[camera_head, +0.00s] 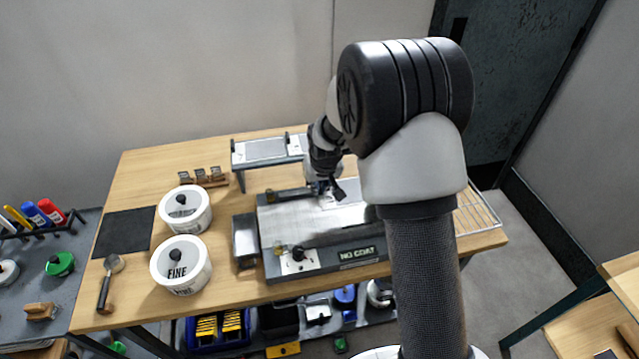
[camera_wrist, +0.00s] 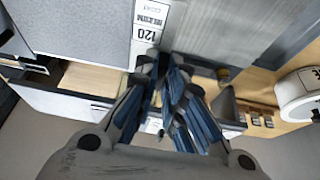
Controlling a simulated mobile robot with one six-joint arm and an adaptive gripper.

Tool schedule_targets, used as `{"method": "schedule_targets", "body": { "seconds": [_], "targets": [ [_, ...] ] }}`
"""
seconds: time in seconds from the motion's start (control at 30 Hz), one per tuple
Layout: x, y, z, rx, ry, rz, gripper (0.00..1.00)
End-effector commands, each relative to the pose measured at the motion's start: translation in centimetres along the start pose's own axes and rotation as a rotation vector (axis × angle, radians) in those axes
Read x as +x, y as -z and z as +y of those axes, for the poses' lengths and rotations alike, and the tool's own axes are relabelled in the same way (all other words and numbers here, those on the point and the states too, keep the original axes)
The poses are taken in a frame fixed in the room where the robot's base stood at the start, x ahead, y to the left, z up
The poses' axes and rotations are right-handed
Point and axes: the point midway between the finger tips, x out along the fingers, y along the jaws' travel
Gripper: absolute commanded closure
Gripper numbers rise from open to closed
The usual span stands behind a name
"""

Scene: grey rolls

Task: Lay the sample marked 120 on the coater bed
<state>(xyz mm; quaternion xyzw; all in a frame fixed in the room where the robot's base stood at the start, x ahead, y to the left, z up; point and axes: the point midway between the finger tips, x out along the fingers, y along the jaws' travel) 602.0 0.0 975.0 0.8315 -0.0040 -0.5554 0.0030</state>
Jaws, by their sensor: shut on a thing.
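The sample marked 120 (camera_wrist: 145,32) shows a white label strip, also reading MEDIUM, upside down in the wrist view, beside a grey textured sheet. My gripper (camera_wrist: 162,68) is shut on the sample at the end of this strip. In the head view my gripper (camera_head: 328,190) is over the far part of the coater bed (camera_head: 295,222), a silver plate on a dark base lettered NO COAT. The bare bed also shows in the wrist view (camera_wrist: 220,30). My arm hides the bed's right part in the head view. I cannot tell whether the sample touches the bed.
Two white lidded tubs stand left of the coater, one marked FINE (camera_head: 180,268). A raised grey rack (camera_head: 262,150) stands behind the bed. A black mat (camera_head: 124,232) lies far left.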

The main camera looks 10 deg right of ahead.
Motion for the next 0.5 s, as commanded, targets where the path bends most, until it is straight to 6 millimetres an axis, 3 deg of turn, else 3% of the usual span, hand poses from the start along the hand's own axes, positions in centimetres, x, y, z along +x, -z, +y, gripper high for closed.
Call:
{"method": "schedule_targets", "body": {
  "seconds": [0.5],
  "targets": [
    [4.6, -1.9, 0.0, 0.0, 0.0, -0.001, 1.0]
  ]
}}
